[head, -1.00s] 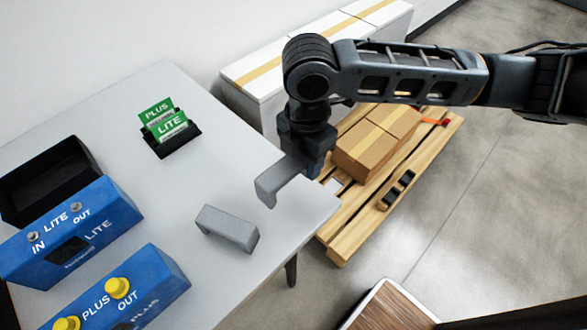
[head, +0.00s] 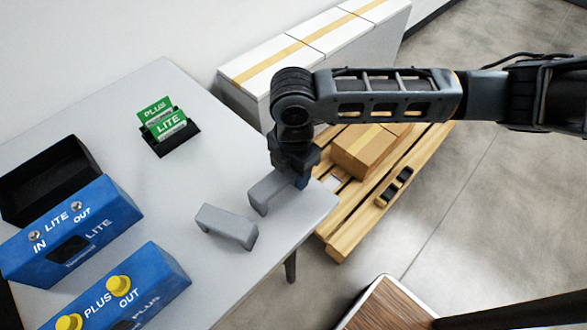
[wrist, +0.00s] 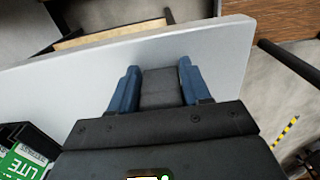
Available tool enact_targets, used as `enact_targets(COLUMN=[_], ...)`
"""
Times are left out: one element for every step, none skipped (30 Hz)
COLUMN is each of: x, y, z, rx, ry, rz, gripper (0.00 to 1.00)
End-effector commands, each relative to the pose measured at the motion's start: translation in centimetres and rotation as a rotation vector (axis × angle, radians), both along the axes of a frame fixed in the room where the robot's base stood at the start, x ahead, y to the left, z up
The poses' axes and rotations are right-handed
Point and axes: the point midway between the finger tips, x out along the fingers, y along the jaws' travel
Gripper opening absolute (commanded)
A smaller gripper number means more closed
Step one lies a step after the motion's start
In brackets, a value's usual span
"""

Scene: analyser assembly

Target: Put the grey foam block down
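One grey foam block (head: 268,190) is in my gripper (head: 298,178), at the right-hand edge of the white table (head: 200,90). It is level and sits at or just above the table top; I cannot tell whether it touches. In the wrist view the blue fingers stand against both sides of the grey foam block (wrist: 161,88), with the table below. A second, similar grey block (head: 227,227) lies on the table just left and in front of the held one, a small gap apart.
A black holder (head: 180,137) with green PLUS and LITE cards stands further back. The blue LITE box (head: 110,225) and blue PLUS box (head: 150,290) are at the left. A wooden pallet (head: 340,240) with a cardboard box (head: 365,150) is beyond the table's right edge.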

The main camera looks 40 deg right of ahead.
Motion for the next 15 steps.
enact_targets(x=[0.00,0.00,0.00,0.00,0.00,0.00,0.00,0.00,0.00,0.00,0.00,0.00,0.00,0.00,0.00], y=[0.00,0.00,0.00,0.00,0.00,0.00,0.00,0.00,0.00,0.00,0.00,0.00,0.00,0.00,-0.01], z=[0.02,0.02,0.03,0.03,0.03,0.03,0.03,0.03,0.04,0.04,0.04,0.04,0.05,0.09,0.22], rx=[0.000,0.000,0.000,0.000,0.000,0.000,0.000,0.000,0.000,0.000,0.000,0.000,0.000,0.000,0.000], ry=[0.000,0.000,0.000,0.000,0.000,0.000,0.000,0.000,0.000,0.000,0.000,0.000,0.000,0.000,0.000], rz=[0.000,0.000,0.000,0.000,0.000,0.000,0.000,0.000,0.000,0.000,0.000,0.000,0.000,0.000,0.000], gripper=[0.52,0.55,0.59,0.61,0.64,0.68,0.71,0.72,0.72,0.72,0.72,0.72,0.72,0.72,0.72])
